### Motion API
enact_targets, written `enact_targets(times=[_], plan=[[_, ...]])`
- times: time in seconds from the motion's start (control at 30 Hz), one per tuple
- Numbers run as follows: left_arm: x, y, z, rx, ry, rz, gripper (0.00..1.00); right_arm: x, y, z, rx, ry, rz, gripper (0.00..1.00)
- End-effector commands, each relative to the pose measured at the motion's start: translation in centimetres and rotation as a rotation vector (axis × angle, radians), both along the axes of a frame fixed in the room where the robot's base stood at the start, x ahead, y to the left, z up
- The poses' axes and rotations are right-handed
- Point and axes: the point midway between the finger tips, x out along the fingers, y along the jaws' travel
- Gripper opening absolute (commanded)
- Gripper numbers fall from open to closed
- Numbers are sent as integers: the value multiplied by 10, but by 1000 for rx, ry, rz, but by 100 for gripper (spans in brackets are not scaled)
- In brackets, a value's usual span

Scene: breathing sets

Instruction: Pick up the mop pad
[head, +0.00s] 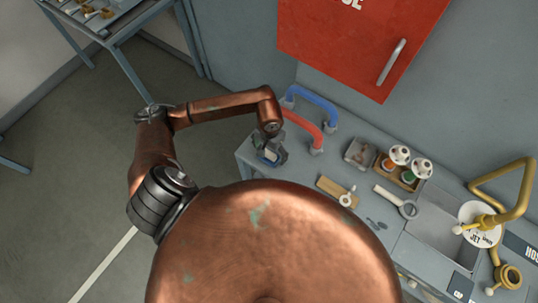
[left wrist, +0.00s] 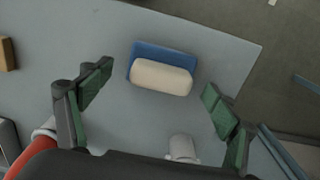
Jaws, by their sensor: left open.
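The mop pad (left wrist: 163,77) shows in the left wrist view as a cream rounded block on a blue backing. It lies on the grey bench top (left wrist: 205,50), close to the bench's corner. My left gripper (left wrist: 157,82) is open above it, with one green-padded finger on each side and the pad between them in the picture. The fingers look apart from the pad, and nothing is held. In the head view the left gripper (head: 268,156) is over the left end of the bench and mostly covers the pad. My right gripper is in neither view.
A red hose (head: 303,122) and a blue hose (head: 312,100) arch up beside the gripper. A grey tray (head: 361,153), a tan block (head: 334,191) and a white-handled tool (head: 397,199) lie to the right. A red cabinet (head: 350,50) hangs above the bench.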

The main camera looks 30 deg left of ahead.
Motion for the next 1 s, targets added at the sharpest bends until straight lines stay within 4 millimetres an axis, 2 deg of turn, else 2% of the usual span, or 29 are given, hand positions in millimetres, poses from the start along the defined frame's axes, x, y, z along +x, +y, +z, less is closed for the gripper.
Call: enact_targets(times=[0.13,0.4,1.0], plan=[[-1,0,-14,-1,1,1,82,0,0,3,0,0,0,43],[0,0,-17,0,-1,0,81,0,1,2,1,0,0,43],[0,0,-17,0,-1,0,40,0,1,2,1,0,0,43]])
